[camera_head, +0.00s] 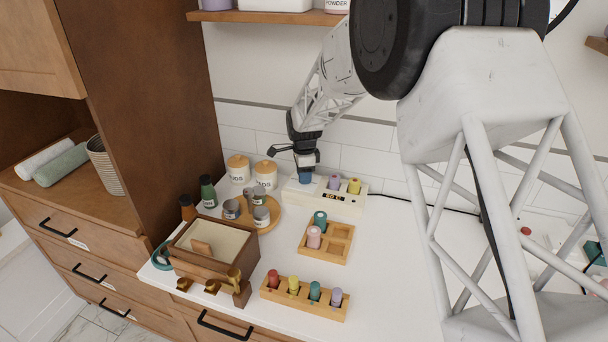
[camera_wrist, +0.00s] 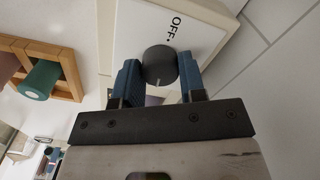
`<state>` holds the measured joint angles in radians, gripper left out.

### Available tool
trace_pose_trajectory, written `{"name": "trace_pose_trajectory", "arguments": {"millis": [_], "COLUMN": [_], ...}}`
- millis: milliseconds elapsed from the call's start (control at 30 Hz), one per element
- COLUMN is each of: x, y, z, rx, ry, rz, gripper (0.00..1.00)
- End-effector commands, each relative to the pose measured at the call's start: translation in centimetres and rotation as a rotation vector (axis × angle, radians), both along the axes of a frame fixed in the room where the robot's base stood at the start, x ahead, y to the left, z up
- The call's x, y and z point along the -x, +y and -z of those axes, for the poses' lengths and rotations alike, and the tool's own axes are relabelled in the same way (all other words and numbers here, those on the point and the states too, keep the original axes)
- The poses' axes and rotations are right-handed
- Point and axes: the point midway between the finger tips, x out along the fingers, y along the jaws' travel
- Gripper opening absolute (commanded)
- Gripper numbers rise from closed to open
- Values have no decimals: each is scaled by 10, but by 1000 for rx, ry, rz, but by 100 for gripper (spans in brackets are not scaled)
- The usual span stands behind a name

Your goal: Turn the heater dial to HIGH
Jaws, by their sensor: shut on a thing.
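The heater (camera_head: 345,202) is a cream box with a small display, standing near the tiled back wall. Its dark round dial (camera_wrist: 159,64) sits between my gripper's two blue finger pads in the wrist view. My gripper (camera_wrist: 158,82) is shut on the dial, with a pad against each side. The word OFF shows on the heater's white face (camera_wrist: 195,35) beside the dial; no HIGH mark is visible. In the head view my gripper (camera_head: 305,178) is over the heater's left end and hides the dial.
Yellow and purple bottles (camera_head: 354,186) stand in the heater's top. A wooden tray (camera_head: 340,247) with two bottles lies in front, and a wooden rack (camera_head: 305,303) of several bottles nearer. Jars on a round board (camera_head: 270,222) are close on the left. The counter's right part is clearer.

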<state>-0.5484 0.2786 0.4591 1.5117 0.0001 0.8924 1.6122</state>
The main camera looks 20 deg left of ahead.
Motion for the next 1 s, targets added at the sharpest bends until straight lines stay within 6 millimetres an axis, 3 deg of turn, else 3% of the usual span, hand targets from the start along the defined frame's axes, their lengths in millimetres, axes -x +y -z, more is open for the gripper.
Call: {"name": "trace_pose_trajectory", "arguments": {"millis": [300,733,767,800,900,1000], "x": [-1,-1,-1,-1,-1,0], "y": [0,0,0,0,0,0], "z": [-2,-2,-2,-2,-1,-1], "rx": [-1,-1,-1,-1,-1,0], "ry": [-3,-3,-3,-2,-2,-1], "rz": [117,130,130,130,130,130], "gripper": [14,14,39,45,61,63]}}
